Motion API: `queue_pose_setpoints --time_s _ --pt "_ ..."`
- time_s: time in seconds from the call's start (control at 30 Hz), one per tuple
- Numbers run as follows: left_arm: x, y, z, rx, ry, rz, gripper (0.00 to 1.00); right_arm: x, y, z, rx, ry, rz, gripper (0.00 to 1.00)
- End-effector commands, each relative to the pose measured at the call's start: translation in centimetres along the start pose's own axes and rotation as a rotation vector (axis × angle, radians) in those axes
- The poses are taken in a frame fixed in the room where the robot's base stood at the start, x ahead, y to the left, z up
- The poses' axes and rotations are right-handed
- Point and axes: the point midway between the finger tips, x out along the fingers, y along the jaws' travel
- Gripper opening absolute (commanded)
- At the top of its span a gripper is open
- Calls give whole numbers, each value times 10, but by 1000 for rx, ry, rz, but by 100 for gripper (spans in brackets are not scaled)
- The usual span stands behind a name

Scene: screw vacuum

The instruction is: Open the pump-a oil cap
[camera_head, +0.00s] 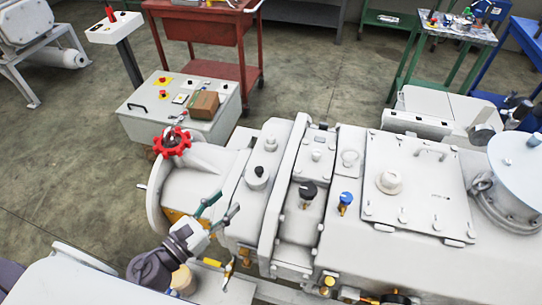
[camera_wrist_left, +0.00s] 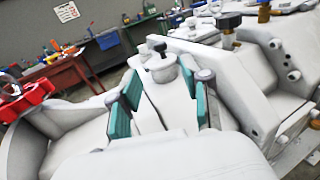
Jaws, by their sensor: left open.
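The light grey pump (camera_head: 290,205) fills the middle of the head view, with several caps on top. A round grey cap with a dark top (camera_head: 257,178) stands on its left section. A similar capped neck (camera_wrist_left: 162,68) shows beyond my fingers in the left wrist view. A black knob (camera_head: 308,190) and a blue-topped fitting (camera_head: 346,198) stand further right. No label marks which one is the oil cap. My left gripper (camera_head: 220,206) is open and empty, in front and left of the grey cap. Its teal finger pads show apart in the wrist view (camera_wrist_left: 163,88). My right gripper is out of view.
A red handwheel (camera_head: 172,141) rises at the pump's left end. A control box (camera_head: 180,122) with a small brown carton (camera_head: 204,105) stands behind it. A red cart (camera_head: 215,68) and a green table (camera_head: 455,28) stand further back.

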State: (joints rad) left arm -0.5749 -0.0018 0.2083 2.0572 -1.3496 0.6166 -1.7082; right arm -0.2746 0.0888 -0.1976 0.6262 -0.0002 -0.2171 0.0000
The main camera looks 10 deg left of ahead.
Motion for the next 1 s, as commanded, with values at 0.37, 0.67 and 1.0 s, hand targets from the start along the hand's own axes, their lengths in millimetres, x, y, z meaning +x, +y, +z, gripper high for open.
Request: queue_pose_setpoints --time_s 0.37,0.67,1.0 --pt "60 0 6 -3 -4 0 48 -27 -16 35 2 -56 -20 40" --pt "117 0 3 -4 -3 0 48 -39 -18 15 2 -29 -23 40" --pt "138 0 0 -2 -1 0 48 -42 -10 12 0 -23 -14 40"
